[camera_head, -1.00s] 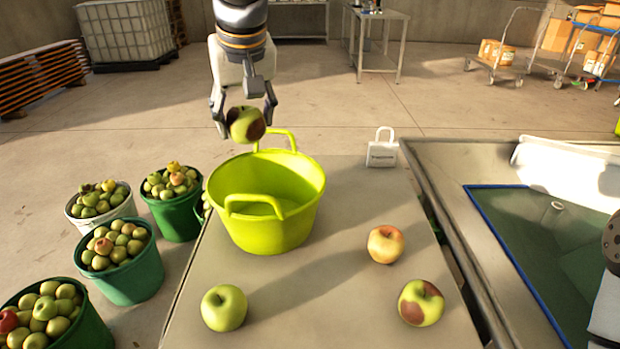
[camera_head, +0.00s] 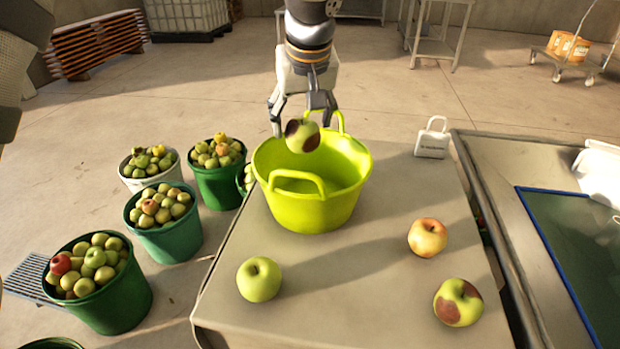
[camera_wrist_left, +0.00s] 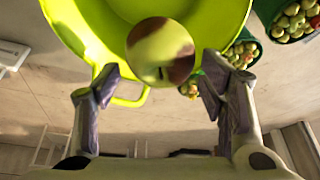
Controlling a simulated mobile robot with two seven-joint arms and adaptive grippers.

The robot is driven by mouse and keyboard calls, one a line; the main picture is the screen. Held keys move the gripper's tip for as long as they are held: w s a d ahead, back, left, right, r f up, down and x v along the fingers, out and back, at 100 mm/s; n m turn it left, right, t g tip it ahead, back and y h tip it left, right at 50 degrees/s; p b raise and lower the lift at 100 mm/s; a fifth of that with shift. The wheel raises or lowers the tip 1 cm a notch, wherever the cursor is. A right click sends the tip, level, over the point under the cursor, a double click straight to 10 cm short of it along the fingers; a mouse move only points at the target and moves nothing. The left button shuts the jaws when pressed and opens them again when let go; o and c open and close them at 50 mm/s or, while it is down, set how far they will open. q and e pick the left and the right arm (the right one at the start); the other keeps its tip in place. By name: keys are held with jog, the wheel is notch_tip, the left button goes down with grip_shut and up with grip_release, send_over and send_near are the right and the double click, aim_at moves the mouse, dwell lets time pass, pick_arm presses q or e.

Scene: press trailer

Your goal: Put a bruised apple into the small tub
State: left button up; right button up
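The yellow-green small tub (camera_head: 312,212) stands on the table, with handles on its rim. My left gripper (camera_head: 303,118) is above its far part, fingers spread. A green apple with dark brown bruises (camera_head: 302,136) is just below the fingertips, over the tub opening. In the left wrist view, this apple (camera_wrist_left: 160,52) lies beyond the fingertips (camera_wrist_left: 160,75), with a gap on both sides, against the tub (camera_wrist_left: 90,25). Another bruised apple (camera_head: 458,302) lies at the table's front right. A green apple (camera_head: 259,279) and a yellow-red apple (camera_head: 428,237) also lie there. My right gripper is out of view.
A small white tag-like block with a loop (camera_head: 432,140) stands at the table's back right. Green buckets of apples (camera_head: 168,240) and a white one (camera_head: 150,182) stand on the floor at left.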

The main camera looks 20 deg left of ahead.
pick_arm(q)
jog(key=shift+o, duration=0.4)
jog(key=v, duration=1.2)
